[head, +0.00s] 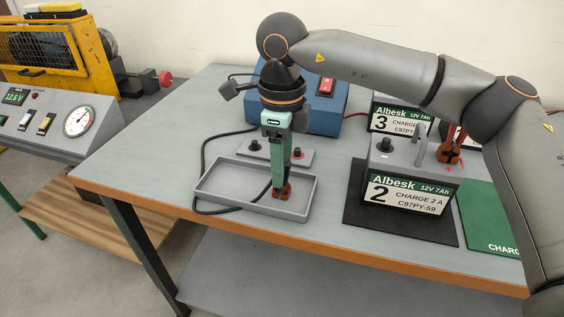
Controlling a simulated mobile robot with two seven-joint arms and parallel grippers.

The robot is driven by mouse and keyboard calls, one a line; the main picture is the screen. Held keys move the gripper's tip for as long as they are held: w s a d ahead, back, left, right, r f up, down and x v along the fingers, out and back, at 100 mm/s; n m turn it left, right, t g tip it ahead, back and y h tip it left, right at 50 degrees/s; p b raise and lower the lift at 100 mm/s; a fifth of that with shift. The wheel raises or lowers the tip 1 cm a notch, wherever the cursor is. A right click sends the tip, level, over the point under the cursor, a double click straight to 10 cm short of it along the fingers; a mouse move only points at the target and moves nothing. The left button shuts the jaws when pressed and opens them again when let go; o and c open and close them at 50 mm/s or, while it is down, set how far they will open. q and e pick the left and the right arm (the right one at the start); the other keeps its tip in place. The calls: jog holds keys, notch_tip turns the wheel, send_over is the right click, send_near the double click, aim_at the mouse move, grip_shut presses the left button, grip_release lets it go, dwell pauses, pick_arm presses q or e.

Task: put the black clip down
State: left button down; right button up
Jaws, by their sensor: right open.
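My right gripper (282,191) points straight down with its orange-brown fingertips low inside the grey tray (217,195). It is open. I cannot make out the black clip clearly; a black cable (205,155) curves round the tray, and a dark length of it runs over the tray floor to the fingertips. The clip may be hidden by the fingers there. My left gripper is not in view.
Battery 2 (413,190) stands on a black mat (358,222), with a red clip (450,150) at its right rear. Battery 3 (400,117) is behind. A blue unit (325,122) with a red switch stands at the back. A green mat (485,222) lies right.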

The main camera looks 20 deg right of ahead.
jog(key=shift+r, duration=0.25)
pick_arm(q)
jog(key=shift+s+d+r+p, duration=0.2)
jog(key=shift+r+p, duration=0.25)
jog(key=shift+p, duration=0.7)
pick_arm(e)
notch_tip(320, 180, up, 12)
jog(key=shift+f, duration=0.2)
